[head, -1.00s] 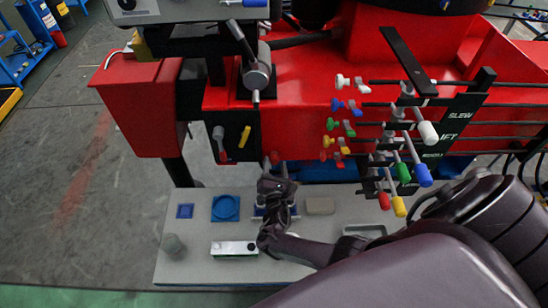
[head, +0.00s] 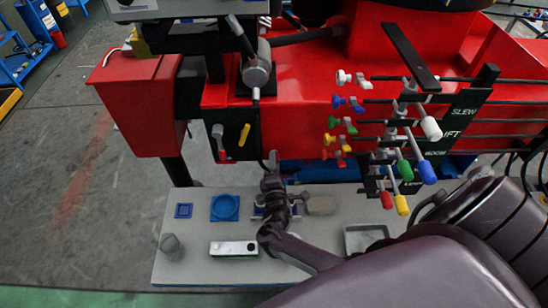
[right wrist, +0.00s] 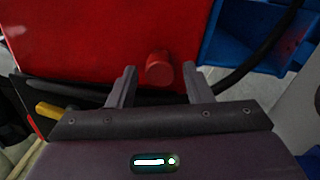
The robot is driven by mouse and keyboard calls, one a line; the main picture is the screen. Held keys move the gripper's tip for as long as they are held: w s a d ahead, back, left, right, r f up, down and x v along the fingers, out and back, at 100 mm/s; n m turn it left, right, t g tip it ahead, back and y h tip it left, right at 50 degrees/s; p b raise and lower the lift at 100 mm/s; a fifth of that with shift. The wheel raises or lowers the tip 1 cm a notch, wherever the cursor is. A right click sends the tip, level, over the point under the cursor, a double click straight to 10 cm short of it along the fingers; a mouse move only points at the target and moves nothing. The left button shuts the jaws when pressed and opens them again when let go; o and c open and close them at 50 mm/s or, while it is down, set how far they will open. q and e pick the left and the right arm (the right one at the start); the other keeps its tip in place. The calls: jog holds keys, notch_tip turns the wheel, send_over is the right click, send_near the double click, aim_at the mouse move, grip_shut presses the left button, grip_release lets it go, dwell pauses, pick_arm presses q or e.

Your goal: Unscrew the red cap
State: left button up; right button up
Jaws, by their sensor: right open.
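The red cap (right wrist: 159,68) shows in the right wrist view as a short red cylinder sticking out from a large red surface (right wrist: 105,35). My right gripper (right wrist: 160,74) is open, with one finger on each side of the cap. Gaps show between the cap and both fingers, so it is not gripped. In the head view my right gripper (head: 272,170) is below the red crane body (head: 310,110), above the grey bench. I cannot make out the cap clearly there. My left gripper is not in view.
The grey bench (head: 200,273) holds a blue round dish (head: 225,207), a small blue square (head: 183,211), a white-topped device (head: 233,248), a grey cylinder (head: 171,246) and a grey tray (head: 348,239). Coloured levers (head: 410,165) stand right. A black hose (right wrist: 265,75) runs beside the right finger.

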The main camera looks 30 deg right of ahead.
jog(key=m+b, duration=0.4)
jog(key=m, duration=1.6)
jog(key=shift+m+b, duration=0.4)
jog(key=shift+c, duration=0.3)
grip_shut()
